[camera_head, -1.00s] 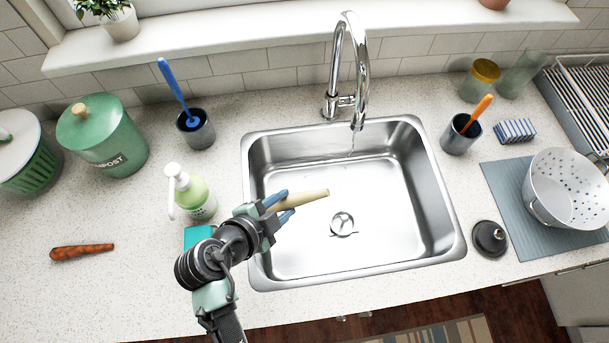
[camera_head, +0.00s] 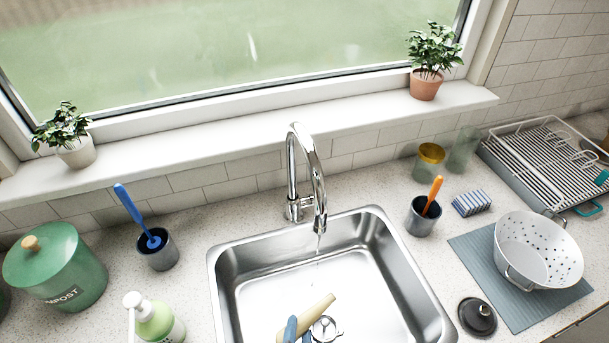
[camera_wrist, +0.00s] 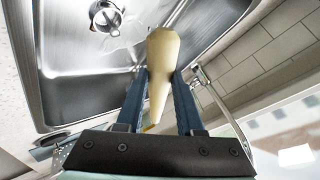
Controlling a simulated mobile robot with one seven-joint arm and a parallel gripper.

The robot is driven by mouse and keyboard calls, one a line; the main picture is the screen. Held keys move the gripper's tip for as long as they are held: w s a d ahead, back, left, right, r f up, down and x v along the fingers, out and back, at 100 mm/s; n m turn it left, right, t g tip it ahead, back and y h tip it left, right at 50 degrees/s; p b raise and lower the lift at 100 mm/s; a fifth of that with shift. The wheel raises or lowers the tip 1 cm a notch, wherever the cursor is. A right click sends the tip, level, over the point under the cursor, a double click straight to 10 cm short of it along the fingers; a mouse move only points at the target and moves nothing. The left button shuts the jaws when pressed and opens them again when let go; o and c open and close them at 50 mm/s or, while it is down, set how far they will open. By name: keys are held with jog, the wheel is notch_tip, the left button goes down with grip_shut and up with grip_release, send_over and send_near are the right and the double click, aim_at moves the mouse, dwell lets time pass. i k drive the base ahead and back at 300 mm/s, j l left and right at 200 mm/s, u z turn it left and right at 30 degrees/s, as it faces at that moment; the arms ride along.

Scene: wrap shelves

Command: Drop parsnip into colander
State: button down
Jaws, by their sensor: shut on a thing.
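The cream-coloured parsnip (camera_head: 310,313) is over the sink near the drain, at the bottom of the head view. In the wrist view the parsnip (camera_wrist: 161,70) stands between the two blue fingers of my gripper (camera_wrist: 160,95), which is shut on it. In the head view only the blue fingertips of my gripper (camera_head: 299,327) show at the lower edge. The white colander (camera_head: 538,262), with holes and side handles, stands upright on the blue-grey mat (camera_head: 490,262) to the right of the sink. Its inside looks empty from here.
The steel sink (camera_head: 222,280) has a tall faucet (camera_head: 304,180) at its back. Between sink and colander are a dark stopper (camera_head: 478,317) and a cup with an orange-handled brush (camera_head: 423,215). A sponge (camera_head: 472,203) and a dish rack (camera_head: 545,165) are behind the colander.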

aim_at(523, 264)
jog(key=l, duration=0.7)
jog(key=k+l, duration=0.15)
jog(key=l, duration=1.25)
